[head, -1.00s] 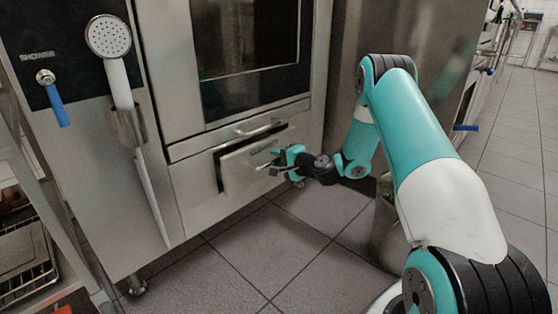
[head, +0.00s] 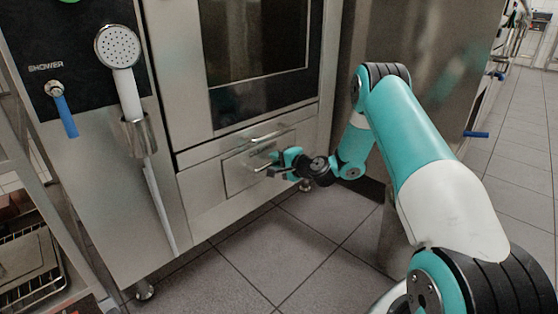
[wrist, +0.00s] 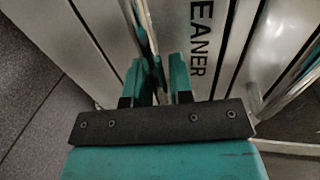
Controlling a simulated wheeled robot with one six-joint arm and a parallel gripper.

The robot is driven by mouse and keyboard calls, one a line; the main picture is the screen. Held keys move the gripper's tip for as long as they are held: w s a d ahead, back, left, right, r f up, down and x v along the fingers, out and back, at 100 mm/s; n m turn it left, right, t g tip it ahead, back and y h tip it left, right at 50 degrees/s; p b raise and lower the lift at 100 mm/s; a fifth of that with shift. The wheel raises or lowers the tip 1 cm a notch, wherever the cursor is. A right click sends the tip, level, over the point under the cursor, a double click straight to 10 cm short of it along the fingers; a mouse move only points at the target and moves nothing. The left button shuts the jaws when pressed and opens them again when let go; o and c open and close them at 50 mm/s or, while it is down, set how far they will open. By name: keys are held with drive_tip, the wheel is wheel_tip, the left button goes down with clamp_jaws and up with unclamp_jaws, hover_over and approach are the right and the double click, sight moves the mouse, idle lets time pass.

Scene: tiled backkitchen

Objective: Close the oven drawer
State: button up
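The oven drawer (head: 240,180) is a small steel front low in the panel under the oven door. It now looks flush or nearly flush with the panel around it. My gripper (head: 272,170) is at the right part of the drawer front, close to it or touching. In the wrist view, its two teal fingers (wrist: 167,78) stand apart with a narrow gap, in front of a steel face with dark lettering "EANER" (wrist: 199,40). A metal bar or edge shows by the fingers. I cannot tell whether the fingertips touch it.
The oven (head: 258,50) rises above the drawer. A shower head (head: 118,46) hangs on the steel panel at left, beside a blue-handled tap (head: 66,115). A rack with trays (head: 30,260) stands at lower left. The tiled floor (head: 270,255) in front is clear.

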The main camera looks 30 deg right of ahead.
drive_tip(key=shift+o, duration=1.3)
drive_tip(key=shift+a, duration=0.15)
drive_tip(key=p+v, duration=0.3)
drive_tip(key=v, duration=1.4)
drive_tip(key=shift+s, duration=0.15)
